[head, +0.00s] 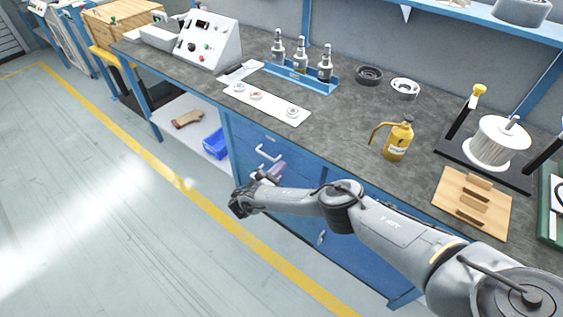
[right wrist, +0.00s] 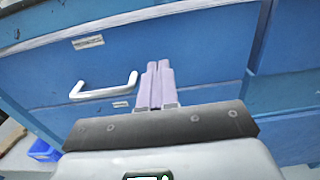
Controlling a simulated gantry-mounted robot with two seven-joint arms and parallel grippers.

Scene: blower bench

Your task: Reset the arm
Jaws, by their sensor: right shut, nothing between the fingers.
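My right arm reaches in from the lower right of the head view, in front of the bench's blue drawers. My right gripper (head: 272,172) is near a white drawer handle (head: 268,153). In the right wrist view the gripper's two fingers (right wrist: 158,84) are together with nothing between them, and the handle (right wrist: 104,87) is to their left, apart from them in the picture. The drawer front (right wrist: 150,50) looks closed. My left gripper is not in view.
The grey benchtop (head: 340,120) holds a yellow oil can (head: 398,142), a blue rack (head: 300,77) of bottles, a control box (head: 208,42) and a wire spool (head: 497,143). A blue bin (head: 216,143) sits on the lower shelf. The floor (head: 90,200) is clear.

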